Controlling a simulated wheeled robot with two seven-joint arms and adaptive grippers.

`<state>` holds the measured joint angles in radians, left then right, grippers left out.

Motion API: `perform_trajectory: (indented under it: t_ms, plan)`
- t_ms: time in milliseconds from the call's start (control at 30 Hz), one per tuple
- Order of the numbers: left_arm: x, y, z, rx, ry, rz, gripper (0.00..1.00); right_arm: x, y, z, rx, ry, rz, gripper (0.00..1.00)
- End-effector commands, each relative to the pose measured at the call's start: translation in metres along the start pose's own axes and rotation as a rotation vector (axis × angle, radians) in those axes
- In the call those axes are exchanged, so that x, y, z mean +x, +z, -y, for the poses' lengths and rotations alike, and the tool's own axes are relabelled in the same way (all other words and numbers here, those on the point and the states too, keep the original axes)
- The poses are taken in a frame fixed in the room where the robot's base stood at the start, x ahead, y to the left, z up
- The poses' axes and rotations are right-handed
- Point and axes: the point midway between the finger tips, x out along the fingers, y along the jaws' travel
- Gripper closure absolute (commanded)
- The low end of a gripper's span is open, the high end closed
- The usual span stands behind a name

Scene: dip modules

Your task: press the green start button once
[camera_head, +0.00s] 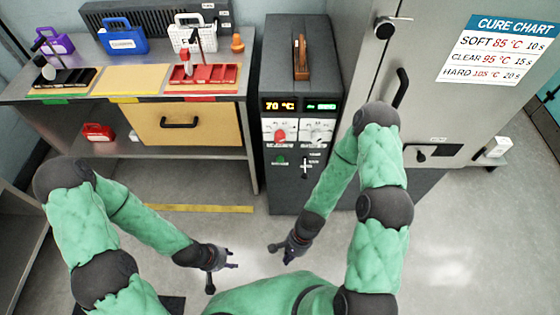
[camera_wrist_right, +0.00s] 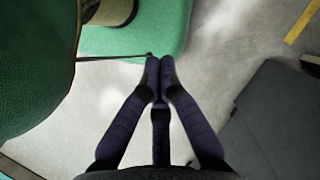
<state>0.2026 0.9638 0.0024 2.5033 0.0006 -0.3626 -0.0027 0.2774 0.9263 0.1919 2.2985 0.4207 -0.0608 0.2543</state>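The green button (camera_head: 280,160) is a small round disc on the lower left of the dark machine's (camera_head: 290,190) front panel. My left gripper (camera_head: 222,277) is further left, fingers spread and empty, over the floor.
The machine's displays (camera_head: 280,106) read 70 °C and a green text too small to read. A workbench (camera_head: 225,112) with coloured carriers and trays stands left. A grey cabinet (camera_head: 440,110) with a cure chart (camera_head: 500,50) stands right. Floor before the machine is clear.

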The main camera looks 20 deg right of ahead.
Motion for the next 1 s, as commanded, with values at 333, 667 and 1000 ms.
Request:
perform_trajectory:
  t_ms: [333,667,1000]
  plan:
    - [-0.007,0.000,-0.002,0.000,0.000,0.000,0.60,0.007,0.033,0.028,0.894,0.006,0.349,1.00]
    - [-0.012,0.001,-0.004,0.000,0.000,0.000,0.60,-0.013,0.017,0.110,1.660,-0.098,0.790,1.00]
    - [-0.018,0.001,-0.006,0.000,0.000,0.000,0.60,-0.066,-0.076,0.174,2.246,-0.335,1.411,1.00]
